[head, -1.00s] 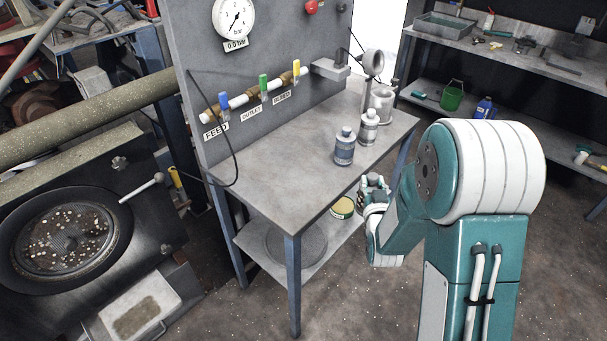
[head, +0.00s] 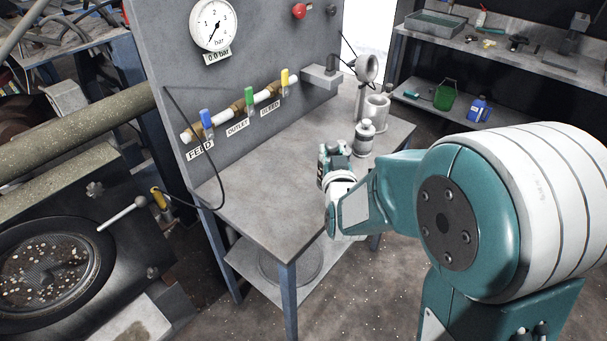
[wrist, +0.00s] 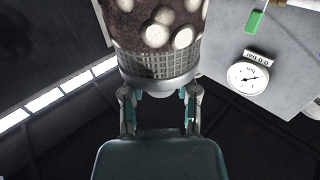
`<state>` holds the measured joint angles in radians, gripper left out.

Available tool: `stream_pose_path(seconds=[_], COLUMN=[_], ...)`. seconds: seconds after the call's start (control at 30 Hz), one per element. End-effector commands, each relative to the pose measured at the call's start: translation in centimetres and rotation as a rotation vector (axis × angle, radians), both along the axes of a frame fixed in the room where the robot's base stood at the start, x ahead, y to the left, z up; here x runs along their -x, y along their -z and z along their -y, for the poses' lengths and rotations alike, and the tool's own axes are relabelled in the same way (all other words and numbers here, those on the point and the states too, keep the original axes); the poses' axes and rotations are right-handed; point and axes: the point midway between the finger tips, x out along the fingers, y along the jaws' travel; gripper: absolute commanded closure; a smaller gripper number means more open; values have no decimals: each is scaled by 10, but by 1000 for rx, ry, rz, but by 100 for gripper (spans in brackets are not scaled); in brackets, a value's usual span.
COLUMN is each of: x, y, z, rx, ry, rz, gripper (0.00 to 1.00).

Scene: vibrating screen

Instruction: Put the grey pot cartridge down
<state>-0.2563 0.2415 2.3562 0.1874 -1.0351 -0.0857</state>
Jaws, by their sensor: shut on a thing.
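The grey pot cartridge (wrist: 160,62) fills the upper middle of the wrist view. It has a grey rim, a mesh band and pale round lumps against dark brown material. My gripper (wrist: 159,94) is shut on its rim end, one finger on each side. In the head view my gripper (head: 334,158) is over the right front part of the bench top (head: 262,190). The cartridge is hard to make out there, and whether it touches the bench cannot be told.
A grey bottle (head: 365,138) and a metal cup (head: 377,106) stand behind my gripper. A panel (head: 270,45) with a gauge (head: 213,25) and valves rises along the bench's back. The bench's left and front are clear. A lower shelf (head: 265,282) lies underneath.

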Motion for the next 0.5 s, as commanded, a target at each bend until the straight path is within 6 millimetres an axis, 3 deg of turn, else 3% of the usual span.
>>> stream_pose_path(seconds=[0.13, 0.5], x=[-19, -40], y=[16, 63], z=[-29, -59], rx=[2, 3], ry=[-4, 0], rz=[-1, 1], gripper=[100, 100])
